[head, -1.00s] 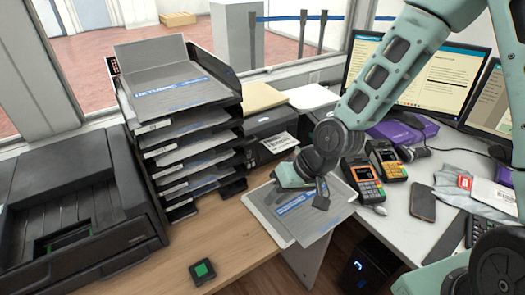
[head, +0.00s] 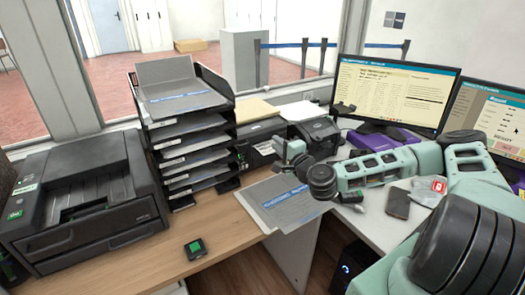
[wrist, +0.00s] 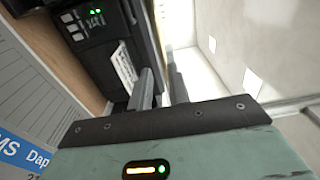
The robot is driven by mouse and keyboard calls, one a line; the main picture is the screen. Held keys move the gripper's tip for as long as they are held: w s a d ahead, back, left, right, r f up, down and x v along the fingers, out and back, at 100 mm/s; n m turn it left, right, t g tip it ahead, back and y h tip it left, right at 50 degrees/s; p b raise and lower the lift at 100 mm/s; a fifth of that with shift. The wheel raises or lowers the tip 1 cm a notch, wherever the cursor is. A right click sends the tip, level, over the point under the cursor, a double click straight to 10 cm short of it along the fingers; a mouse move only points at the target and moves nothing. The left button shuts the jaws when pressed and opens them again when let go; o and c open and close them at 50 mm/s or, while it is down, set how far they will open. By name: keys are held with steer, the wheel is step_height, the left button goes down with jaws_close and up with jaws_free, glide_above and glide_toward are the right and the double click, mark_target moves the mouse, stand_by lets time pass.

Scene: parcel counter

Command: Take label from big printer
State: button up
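A black label printer (head: 257,131) stands beside the tray stack, with a white printed label (head: 264,148) at its front. In the wrist view, the printer (wrist: 88,55) has green lights and buttons, and the label (wrist: 123,66) hangs at its front face. My gripper (head: 282,147) is just right of the label in the head view. In the wrist view, its two fingers (wrist: 162,85) are apart with nothing visible between them. The label lies beyond the left finger, which hides part of its edge. Contact between finger and label cannot be told.
A second black printer (head: 316,136) stands to the right. A tall tray stack (head: 190,130) and a large office printer (head: 85,200) are on the left. Monitors (head: 395,90) stand behind my arm.

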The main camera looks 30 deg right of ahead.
steer(key=w+f+b, duration=0.5)
steer(key=f, duration=0.2)
steer(key=shift+b, duration=0.35)
stand_by(0.4)
jaws_close()
